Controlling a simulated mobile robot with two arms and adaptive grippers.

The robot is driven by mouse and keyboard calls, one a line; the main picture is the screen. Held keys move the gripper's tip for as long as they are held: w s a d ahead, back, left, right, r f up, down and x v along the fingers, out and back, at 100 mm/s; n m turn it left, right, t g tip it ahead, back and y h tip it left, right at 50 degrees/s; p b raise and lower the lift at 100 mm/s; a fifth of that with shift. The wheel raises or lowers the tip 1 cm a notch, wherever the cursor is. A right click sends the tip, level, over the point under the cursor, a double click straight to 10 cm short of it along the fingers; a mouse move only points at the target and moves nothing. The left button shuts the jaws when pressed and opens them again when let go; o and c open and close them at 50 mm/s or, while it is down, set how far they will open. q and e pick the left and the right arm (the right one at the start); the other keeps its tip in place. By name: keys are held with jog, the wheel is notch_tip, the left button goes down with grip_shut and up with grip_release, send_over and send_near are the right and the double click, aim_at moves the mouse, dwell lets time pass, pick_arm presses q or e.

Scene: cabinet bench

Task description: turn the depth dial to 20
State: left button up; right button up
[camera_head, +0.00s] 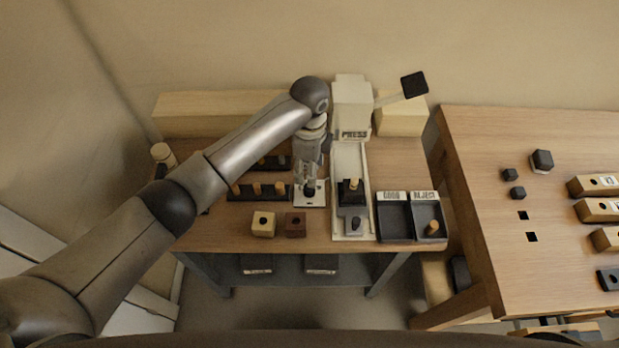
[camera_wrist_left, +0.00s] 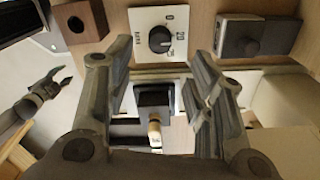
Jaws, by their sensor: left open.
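The depth dial (camera_wrist_left: 160,39) is a round black knob on a white plate (camera_wrist_left: 143,20) with printed numbers. A pale pointer mark shows on the knob, but I cannot tell exactly which number it faces. In the head view the plate (camera_head: 312,202) lies on the bench under my left gripper (camera_head: 310,186). In the left wrist view my left gripper (camera_wrist_left: 160,70) is open, with its fingers wide apart and nothing between them; the dial appears just beyond the fingertips. My right gripper (camera_wrist_left: 62,80) shows small at the left of the wrist view, its fingers apart and empty.
A brown block (camera_head: 295,224) and a yellow block (camera_head: 263,224) lie in front of the dial. The press (camera_head: 352,108) and its pale track (camera_head: 341,228) stand to the right, with a pegged black carriage (camera_head: 350,197). GOOD and REJECT trays (camera_head: 393,222) lie farther right.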

pick_arm(q)
notch_tip(320, 180, up, 4)
jog(key=shift+f, duration=0.15)
dwell(0.5)
